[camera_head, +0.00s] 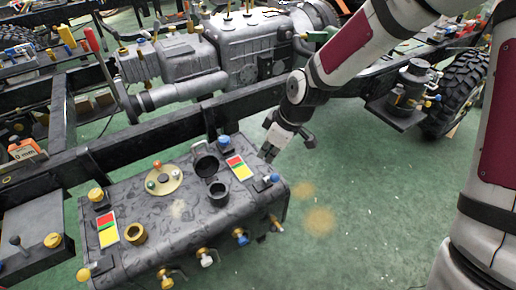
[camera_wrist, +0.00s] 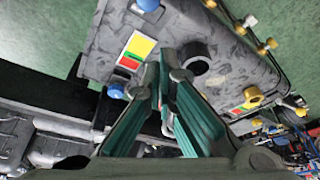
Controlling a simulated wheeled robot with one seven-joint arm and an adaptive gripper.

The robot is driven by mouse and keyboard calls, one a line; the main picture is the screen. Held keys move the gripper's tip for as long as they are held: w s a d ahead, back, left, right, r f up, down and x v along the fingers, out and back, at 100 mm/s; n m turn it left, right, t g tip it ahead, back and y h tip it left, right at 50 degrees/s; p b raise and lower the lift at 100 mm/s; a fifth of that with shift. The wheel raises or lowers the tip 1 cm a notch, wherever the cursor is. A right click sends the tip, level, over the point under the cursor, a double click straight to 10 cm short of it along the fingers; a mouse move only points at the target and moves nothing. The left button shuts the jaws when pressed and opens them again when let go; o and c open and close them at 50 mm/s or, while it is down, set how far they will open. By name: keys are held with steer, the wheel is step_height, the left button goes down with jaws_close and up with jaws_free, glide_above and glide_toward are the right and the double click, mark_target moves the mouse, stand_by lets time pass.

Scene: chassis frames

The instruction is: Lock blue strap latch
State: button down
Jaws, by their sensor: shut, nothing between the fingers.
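The dark tank (camera_head: 205,240) carries several blue parts; I cannot tell which is the strap latch. One blue knob (camera_head: 223,141) stands at its back edge and also shows in the wrist view (camera_wrist: 116,91). Another blue knob (camera_head: 275,178) is at the right end, also at the top of the wrist view (camera_wrist: 147,4). A blue valve handle (camera_head: 240,236) is on the front side. My gripper (camera_head: 268,155) is at the tank's back right corner, between the two knobs in the picture. In the wrist view its green fingers (camera_wrist: 161,65) are shut and empty; contact is unclear.
The open black filler neck (camera_head: 218,192) and yellow-red label (camera_head: 240,167) are beside my gripper. A black chassis rail (camera_head: 130,150) runs behind the tank. Yellow-capped valves (camera_head: 205,255) stick out in front. Green floor to the right is clear up to the wheel (camera_head: 462,95).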

steer(key=shift+s+d+r, duration=0.35)
steer(key=shift+s+d, duration=0.2)
steer(key=shift+s+d+r, duration=0.35)
steer(key=shift+s+d, duration=0.15)
steer(key=shift+s, duration=0.05)
steer(key=s+d+r+m+t+h+p, duration=0.1)
steer(key=s+d+r+m+p, duration=0.1)
steer(key=s+d+r, duration=0.35)
steer(key=s+d+r+m+h+p, duration=0.1)
steer(key=s+d+r+m+h, duration=0.1)
steer(key=r, duration=0.6)
steer(key=s+d+r+m+t+h+p, duration=0.1)
steer(key=s+d+r+m+p, duration=0.1)
steer(key=s+d+r+m, duration=0.3)
steer(key=s+d+r+m+p, duration=0.3)
steer(key=s+r+m, duration=0.1)
steer(key=s+r, duration=0.8)
steer(key=shift+s+d+t+y+p, duration=0.3)
steer(key=shift+s+d+t+p, duration=0.1)
steer(key=shift+s, duration=0.5)
